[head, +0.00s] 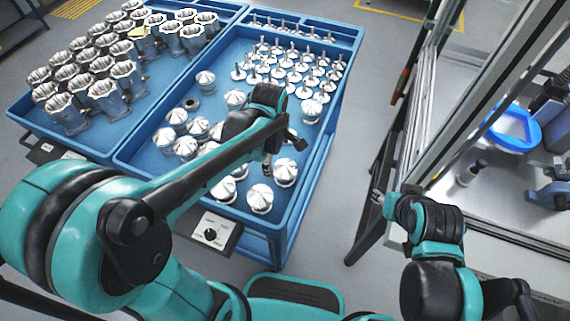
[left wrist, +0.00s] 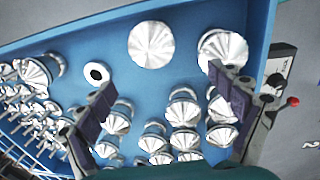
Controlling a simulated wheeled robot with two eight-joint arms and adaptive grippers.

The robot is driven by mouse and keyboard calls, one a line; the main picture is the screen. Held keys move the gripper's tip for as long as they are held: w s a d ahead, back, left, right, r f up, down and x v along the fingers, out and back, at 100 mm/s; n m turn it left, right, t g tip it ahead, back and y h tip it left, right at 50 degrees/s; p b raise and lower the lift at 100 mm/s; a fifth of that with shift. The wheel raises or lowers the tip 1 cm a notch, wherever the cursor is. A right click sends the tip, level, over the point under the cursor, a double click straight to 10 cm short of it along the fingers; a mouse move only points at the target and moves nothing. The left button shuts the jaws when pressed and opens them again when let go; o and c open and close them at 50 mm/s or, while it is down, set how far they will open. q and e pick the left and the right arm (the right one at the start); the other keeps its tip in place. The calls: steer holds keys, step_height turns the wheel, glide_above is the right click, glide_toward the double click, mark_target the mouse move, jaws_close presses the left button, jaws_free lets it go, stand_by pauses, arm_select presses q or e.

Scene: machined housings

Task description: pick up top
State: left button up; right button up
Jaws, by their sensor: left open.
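The tops are silver, round, ridged cone-shaped caps standing in the front part of the right blue tray (head: 150,163). One top (head: 260,198) stands near the tray's front edge, with another (head: 285,171) to its right. My left gripper (head: 283,153) is above these tops, its fingers spread and empty. In the left wrist view the left gripper (left wrist: 160,80) is open, with a single top (left wrist: 151,44) beyond its fingertips and another top (left wrist: 222,50) near the right finger. Several more tops lie between and below the fingers. My right gripper (head: 385,201) is at the right, its jaws unclear.
Several thin-stemmed metal parts (head: 290,62) fill the back of the tray. A dark ring part (head: 192,103) lies among the tops. A left tray holds several machined housings (head: 105,95). A framed workstation with a blue round fixture (head: 513,128) is at the right.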

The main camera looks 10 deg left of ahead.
mark_target(287, 165)
arm_select(q)
steer(key=d+n, duration=0.1)
steer(key=w+f+n+g+p, duration=0.1)
steer(key=shift+w+d+f+n, duration=0.2)
steer(key=shift+w+d+n, duration=0.1)
steer(key=shift+d+n, duration=0.1)
steer(key=shift+w+d+f+n, duration=0.15)
steer(key=shift+f+n, duration=0.15)
steer(key=shift+n, duration=0.2)
steer(key=shift+f, duration=0.3)
step_height(287, 165, down, 2)
steer(key=shift+w+f+n+b, duration=0.1)
steer(key=shift+n+b, duration=0.2)
steer(key=shift+b, duration=0.05)
steer(key=f+b, duration=0.1)
steer(key=f, duration=0.1)
steer(key=f+b, duration=0.2)
steer(key=f, duration=0.1)
steer(key=shift+w+d+f, duration=0.15)
steer(key=shift+w+f, duration=0.05)
steer(key=shift+f, duration=0.15)
steer(key=shift+r, duration=0.1)
steer(key=c, duration=1.4)
steer(key=shift+c, duration=0.2)
